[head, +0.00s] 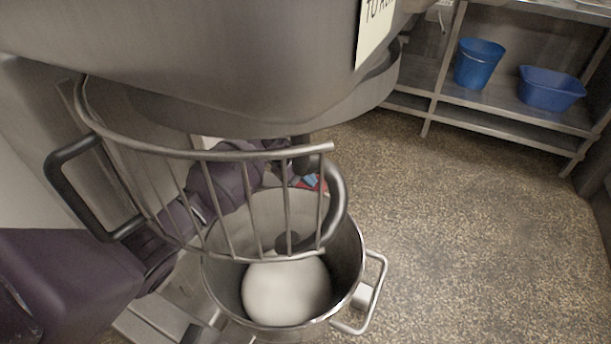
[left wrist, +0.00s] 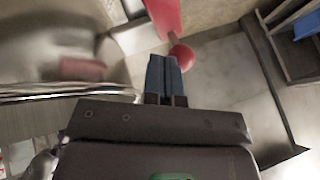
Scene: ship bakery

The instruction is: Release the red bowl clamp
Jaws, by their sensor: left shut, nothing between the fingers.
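The red bowl clamp shows in the left wrist view as a red lever with a round red knob (left wrist: 181,55), just beyond and right of my fingertips. In the head view only a small red part (head: 323,185) of it shows, behind the mixer's guard and hook. My left gripper (left wrist: 164,62) is shut and empty, its blue fingers together close to the knob; I cannot tell whether they touch it. In the head view my left gripper (head: 309,180) is mostly hidden. The steel mixing bowl (head: 355,250) holds a pale round mass of dough (head: 287,292).
The wire guard (head: 214,155) and dough hook (head: 336,200) stand between the head camera and my left forearm. The mixer head (head: 230,60) hangs above. A steel shelf (head: 490,105) with a blue bucket (head: 478,64) and blue tub (head: 549,90) stands back right. The floor right is clear.

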